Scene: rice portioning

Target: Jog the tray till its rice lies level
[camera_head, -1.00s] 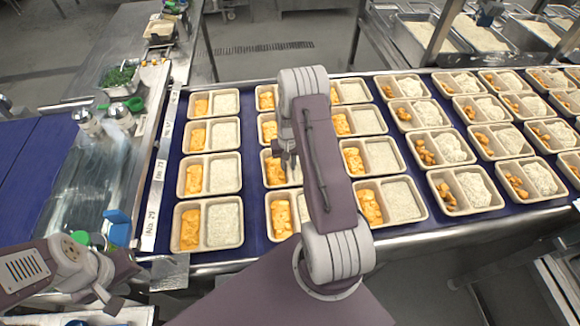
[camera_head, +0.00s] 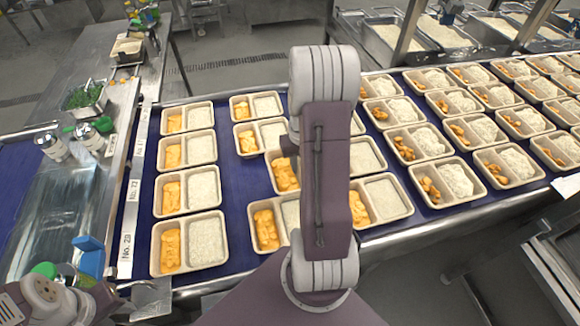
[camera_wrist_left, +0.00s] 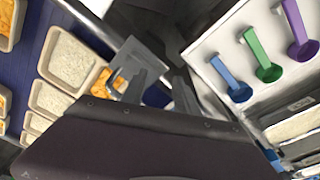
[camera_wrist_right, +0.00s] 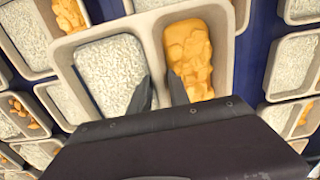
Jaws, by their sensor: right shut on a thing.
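My right gripper (camera_wrist_right: 162,90) is shut on the divider wall of a beige two-compartment tray (camera_wrist_right: 62,52), one finger on each side of it. White rice (camera_wrist_right: 112,72) fills the tray's left compartment and looks fairly even; orange food (camera_wrist_right: 190,50) lies in the right one. In the head view my right arm hides most of the gripper and the tray's rice side; the tray's orange food (camera_head: 285,175) shows beside the arm. My left gripper (camera_wrist_left: 158,82) appears open and empty near the table edge, away from the held tray.
Rows of similar filled trays (camera_head: 153,262) stand close around on the blue surface (camera_head: 233,200). Some blue shows between the left columns. Blue, green and purple scoops (camera_wrist_left: 263,60) lie near my left gripper. Rice bins (camera_head: 420,48) stand at the back right.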

